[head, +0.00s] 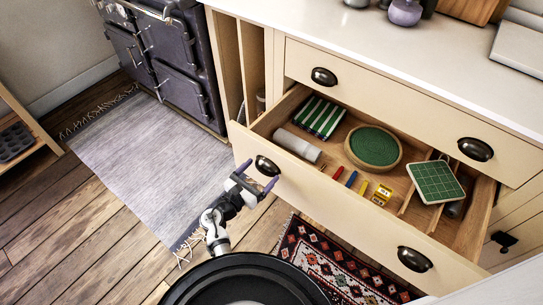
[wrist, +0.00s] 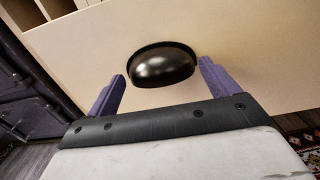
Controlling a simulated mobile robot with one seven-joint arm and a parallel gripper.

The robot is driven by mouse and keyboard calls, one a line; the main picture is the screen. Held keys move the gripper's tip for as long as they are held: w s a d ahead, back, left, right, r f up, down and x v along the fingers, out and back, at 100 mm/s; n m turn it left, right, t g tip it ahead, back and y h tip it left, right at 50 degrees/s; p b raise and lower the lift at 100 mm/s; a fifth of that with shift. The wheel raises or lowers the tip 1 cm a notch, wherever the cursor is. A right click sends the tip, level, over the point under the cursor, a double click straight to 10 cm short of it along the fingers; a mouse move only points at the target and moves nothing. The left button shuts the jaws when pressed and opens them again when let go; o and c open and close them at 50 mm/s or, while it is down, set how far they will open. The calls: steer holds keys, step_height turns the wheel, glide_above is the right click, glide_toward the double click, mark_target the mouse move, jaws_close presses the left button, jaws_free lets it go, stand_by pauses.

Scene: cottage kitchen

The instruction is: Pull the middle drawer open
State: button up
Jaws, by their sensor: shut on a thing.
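The middle drawer (head: 345,218) stands well out from the cabinet and its inside shows. Its cream front carries two black cup handles, the left handle (head: 266,166) and the right handle (head: 414,259). My gripper (head: 257,180) is at the left handle, with its purple fingers on either side of it. The wrist view shows the left handle (wrist: 162,64) between the two fingers. My gripper is shut on this handle. The exact contact is partly hidden.
The drawer holds a round green-topped thing (head: 373,146), a striped green cloth (head: 319,117), a white roll (head: 297,144) and small coloured items. The top drawer (head: 400,100) above is closed. A dark stove (head: 165,55) stands left. A grey rug (head: 150,160) and a patterned rug (head: 325,265) lie on the floor.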

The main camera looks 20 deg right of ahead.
steer(key=p+v, duration=0.1)
steer(key=v, duration=0.6)
steer(key=shift+s+a, duration=0.2)
steer(key=o, duration=1.2)
steer(key=shift+a+p, duration=0.1)
steer(key=shift+p, duration=0.2)
steer(key=p+v, duration=0.2)
steer(key=v, duration=1.1)
steer(key=shift+s+a+p, duration=0.25)
steer(key=shift+s+p, duration=0.05)
steer(key=shift+p, duration=0.05)
